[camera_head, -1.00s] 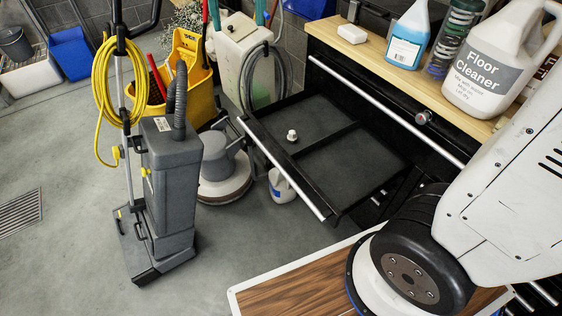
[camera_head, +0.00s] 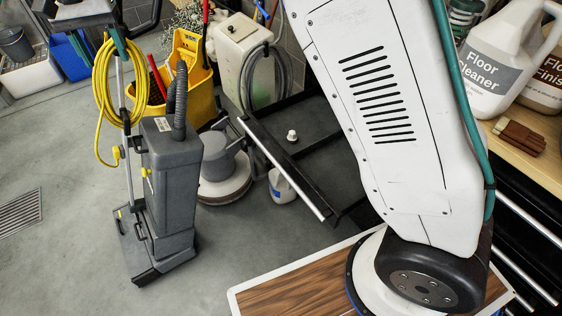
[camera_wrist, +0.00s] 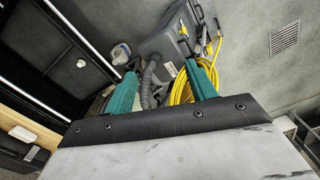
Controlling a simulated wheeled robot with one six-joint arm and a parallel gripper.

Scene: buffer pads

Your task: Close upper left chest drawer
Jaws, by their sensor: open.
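The upper left drawer (camera_head: 310,125) is pulled out from the black chest (camera_head: 515,190) in the head view. It is a black tray with a divider and a long silver front handle (camera_head: 285,172). My arm hides its right part and where it meets the chest. In the wrist view the drawer (camera_wrist: 55,55) lies at the left, with its front edge running diagonally. My gripper (camera_wrist: 163,80) has two teal fingers spread apart with nothing held between them. It is out beyond the drawer's front, over the floor machine side, not touching the drawer.
A small white knob-like item (camera_head: 292,136) sits in the drawer. A grey upright floor machine (camera_head: 172,190) with a yellow cord (camera_head: 108,85) stands left of the drawer. A floor polisher (camera_head: 225,180) and a white bottle (camera_head: 281,186) are beside the drawer front.

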